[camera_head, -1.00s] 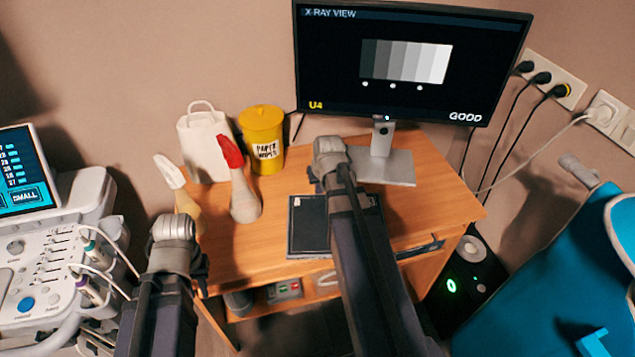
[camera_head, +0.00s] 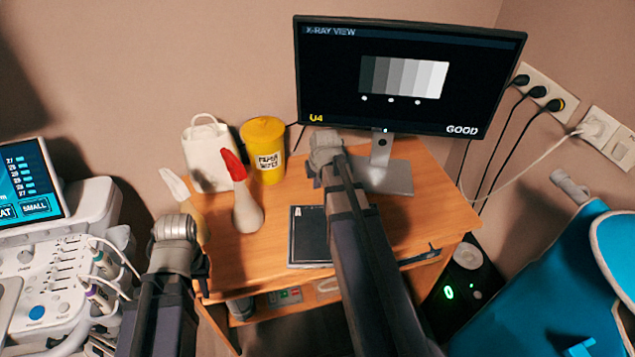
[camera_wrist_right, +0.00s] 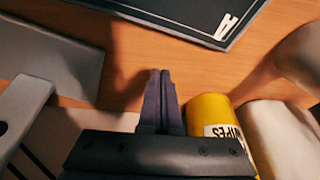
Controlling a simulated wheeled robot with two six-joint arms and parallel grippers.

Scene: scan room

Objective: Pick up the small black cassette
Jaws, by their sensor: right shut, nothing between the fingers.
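A flat black cassette (camera_head: 309,238) with a grey edge and a white mark in its corner lies on the wooden desk in the head view. My right arm crosses over its right part and hides it. Its marked corner also shows at the top of the right wrist view (camera_wrist_right: 190,12). My right gripper (camera_wrist_right: 160,75) is shut and empty above the desk, with its fingertips apart from the cassette, which lies beyond them. In the head view the right fingers are hidden behind the arm. My left arm ends left of the desk; its fingers cannot be made out.
A yellow paper wipes tub (camera_head: 263,150), a white bag (camera_head: 207,158) and two bottles, one red-tipped (camera_head: 246,207) and one white-tipped (camera_head: 190,205), stand at the desk's left. A monitor (camera_head: 400,80) on a grey base stands behind. An ultrasound console (camera_head: 60,270) is far left.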

